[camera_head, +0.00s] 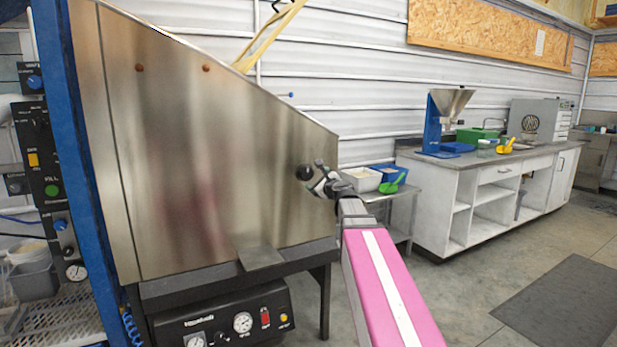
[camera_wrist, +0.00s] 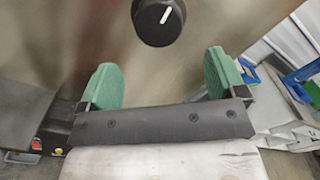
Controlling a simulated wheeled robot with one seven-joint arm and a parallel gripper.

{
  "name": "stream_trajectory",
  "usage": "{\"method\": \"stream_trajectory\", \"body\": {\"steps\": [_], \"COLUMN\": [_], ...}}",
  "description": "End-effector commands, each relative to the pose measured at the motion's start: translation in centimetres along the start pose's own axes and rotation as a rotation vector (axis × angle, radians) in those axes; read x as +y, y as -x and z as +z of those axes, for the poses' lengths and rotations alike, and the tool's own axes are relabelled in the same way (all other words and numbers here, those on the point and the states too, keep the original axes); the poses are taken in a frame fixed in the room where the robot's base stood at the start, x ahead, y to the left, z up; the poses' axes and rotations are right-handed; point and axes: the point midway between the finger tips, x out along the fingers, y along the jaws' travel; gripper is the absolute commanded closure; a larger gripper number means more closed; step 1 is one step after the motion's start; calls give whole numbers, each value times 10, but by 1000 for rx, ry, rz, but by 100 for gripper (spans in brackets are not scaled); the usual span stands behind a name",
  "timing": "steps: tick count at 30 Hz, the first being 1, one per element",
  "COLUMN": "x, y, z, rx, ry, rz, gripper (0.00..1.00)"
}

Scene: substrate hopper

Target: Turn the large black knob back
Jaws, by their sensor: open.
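The large black knob (camera_head: 304,173) sits on the right part of the hopper's metal side panel (camera_head: 215,170). In the wrist view the knob (camera_wrist: 158,22) is round and black, with a white pointer line tilted a little right of upright. My gripper (camera_head: 322,180) is just to the right of the knob in the head view. In the wrist view my gripper (camera_wrist: 160,78) is open, its two green finger pads wide apart and empty. The knob lies beyond the fingertips, roughly centred between them, and is not touched.
A black control box (camera_head: 225,325) with a gauge and buttons is under the hopper. A small metal plate (camera_head: 261,257) juts from the panel's lower edge. Behind my arm a side table holds a white bin (camera_head: 362,179) and a blue bin (camera_head: 388,176). A white workbench (camera_head: 490,195) stands at right.

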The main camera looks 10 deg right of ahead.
Motion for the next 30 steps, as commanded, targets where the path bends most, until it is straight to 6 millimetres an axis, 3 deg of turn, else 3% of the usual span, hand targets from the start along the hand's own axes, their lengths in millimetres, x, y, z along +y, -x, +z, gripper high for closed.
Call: {"method": "stream_trajectory", "body": {"steps": [12,17,24,25,29,30], "x": [0,0,1,1,1,1], "y": [-74,-84,-84,-84,-84,-84], "z": [-1,-1,0,0,0,0], "rx": [0,1,1,1,1,1], "ry": [2,3,3,3,3,3], "rz": [2,1,1,1,1,1], "gripper": [10,10,10,13,56,60]}}
